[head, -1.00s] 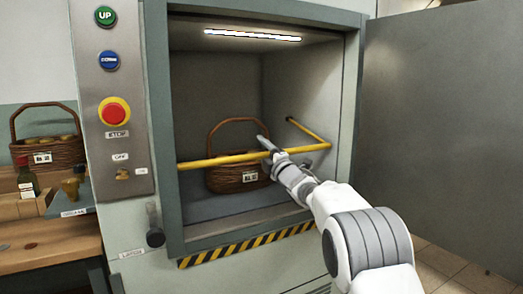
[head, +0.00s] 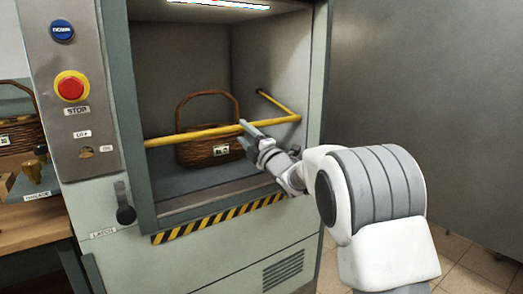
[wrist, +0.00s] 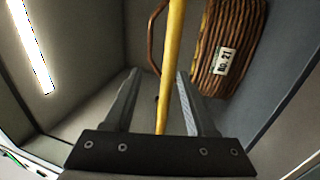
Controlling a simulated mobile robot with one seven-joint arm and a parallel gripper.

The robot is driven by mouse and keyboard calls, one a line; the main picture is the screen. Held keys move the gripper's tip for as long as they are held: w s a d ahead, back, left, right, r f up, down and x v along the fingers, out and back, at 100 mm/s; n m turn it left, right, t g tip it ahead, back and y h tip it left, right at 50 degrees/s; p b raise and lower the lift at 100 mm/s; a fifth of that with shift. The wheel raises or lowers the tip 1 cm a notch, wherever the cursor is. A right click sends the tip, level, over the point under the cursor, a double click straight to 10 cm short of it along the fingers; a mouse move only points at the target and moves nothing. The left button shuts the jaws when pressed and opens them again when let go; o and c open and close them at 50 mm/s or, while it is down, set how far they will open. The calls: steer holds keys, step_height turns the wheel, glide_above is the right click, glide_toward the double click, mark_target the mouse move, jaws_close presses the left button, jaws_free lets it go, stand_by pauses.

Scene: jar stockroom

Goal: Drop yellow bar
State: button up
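The yellow bar (head: 190,137) runs level across the front of the lift compartment opening and bends back along the right side wall. My gripper (head: 246,137) is at the right half of the bar, with its fingers reaching over it into the compartment. In the wrist view the bar (wrist: 170,70) passes between the two fingers of my gripper (wrist: 157,75), with a gap on each side. The fingers are open and hold nothing.
A wicker basket (head: 200,152) with a label stands inside the compartment behind the bar. A control panel (head: 72,60) with buttons and a latch (head: 125,214) are left of the opening. An open door (head: 430,100) stands at the right. A wooden bench (head: 38,222) is at far left.

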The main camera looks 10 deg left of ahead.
steer(key=v, duration=0.9)
steer(key=shift+p, duration=0.35)
